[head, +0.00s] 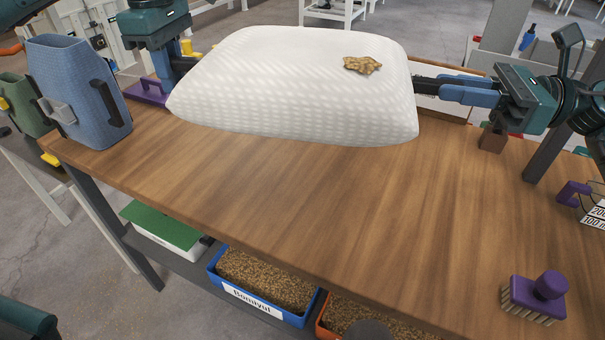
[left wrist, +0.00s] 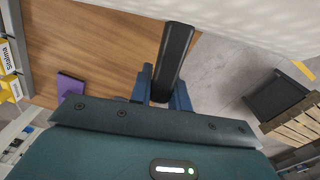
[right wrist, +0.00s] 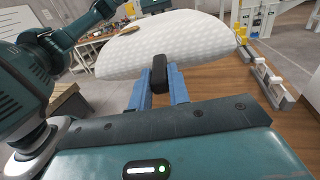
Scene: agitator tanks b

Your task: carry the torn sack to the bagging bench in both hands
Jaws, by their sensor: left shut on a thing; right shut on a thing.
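The torn sack (head: 290,95) is a plump white woven bag, lying level, with a ragged brown patch (head: 362,65) on its top right. It appears held above a wooden bench top (head: 270,190); I cannot tell the exact gap. My right gripper (head: 428,84) is shut on the sack's right end. In the right wrist view (right wrist: 158,75) its fingers meet the white sack (right wrist: 180,45). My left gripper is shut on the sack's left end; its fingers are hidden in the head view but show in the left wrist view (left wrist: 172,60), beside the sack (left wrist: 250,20).
A blue container with a black handle (head: 75,90) stands at the bench's left end. A purple brush (head: 535,297) lies at the front right. A blue bin of granules (head: 262,282) sits on the shelf below. The bench's middle is clear.

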